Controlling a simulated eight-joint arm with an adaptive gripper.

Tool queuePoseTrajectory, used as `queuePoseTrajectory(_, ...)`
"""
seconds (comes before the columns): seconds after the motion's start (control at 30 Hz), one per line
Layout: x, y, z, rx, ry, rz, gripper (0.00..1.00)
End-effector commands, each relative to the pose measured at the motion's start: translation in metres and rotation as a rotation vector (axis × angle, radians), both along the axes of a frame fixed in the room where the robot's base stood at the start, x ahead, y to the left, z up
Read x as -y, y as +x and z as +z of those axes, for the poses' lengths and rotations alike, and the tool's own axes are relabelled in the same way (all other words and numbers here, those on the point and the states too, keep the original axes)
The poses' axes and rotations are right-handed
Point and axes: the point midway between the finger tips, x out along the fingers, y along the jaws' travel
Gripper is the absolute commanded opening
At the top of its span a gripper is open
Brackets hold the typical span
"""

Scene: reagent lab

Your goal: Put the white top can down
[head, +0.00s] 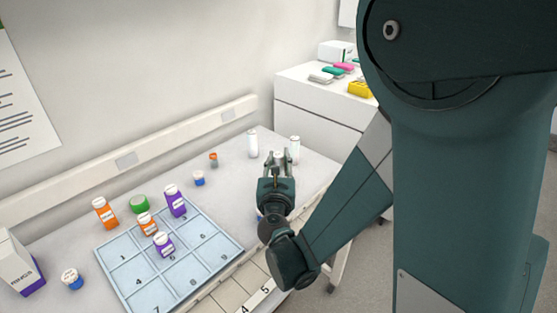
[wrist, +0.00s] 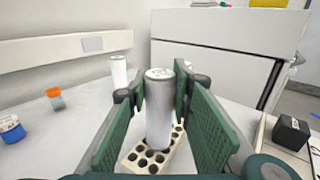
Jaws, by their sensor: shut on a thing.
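My gripper (wrist: 160,95) is shut on a white can (wrist: 159,115) with a pale top, which stands upright between its green finger pads in the wrist view. In the head view my gripper (head: 277,166) is over the right part of the table, with the top of the can (head: 278,155) just showing between its fingers. A pale rack with rows of dark holes (wrist: 133,158) lies directly below and around the can's lower end. I cannot tell whether the can touches the rack.
Two similar white cans stand behind, one left (head: 252,143) and one right (head: 294,148). A small orange vial (head: 213,160) and a blue-and-white jar (head: 199,178) stand left. A numbered blue tray (head: 122,243) with bottles is farther left. A black box (wrist: 291,132) is at right in the wrist view.

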Motion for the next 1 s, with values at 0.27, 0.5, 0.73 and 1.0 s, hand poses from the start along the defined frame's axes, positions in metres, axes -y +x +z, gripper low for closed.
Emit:
queuePoseTrajectory(0.27, 0.0, 0.0, -0.002, 0.0, 0.0, 0.0, 0.38)
queuePoseTrajectory(0.5, 0.0, 0.0, -0.001, 0.0, 0.0, 0.0, 0.38)
queuePoseTrajectory(0.73, 0.0, 0.0, 0.003, 0.0, 0.0, 0.0, 0.38)
queuePoseTrajectory(1.0, -0.003, -0.033, 0.002, 0.0, 0.0, 0.002, 0.38)
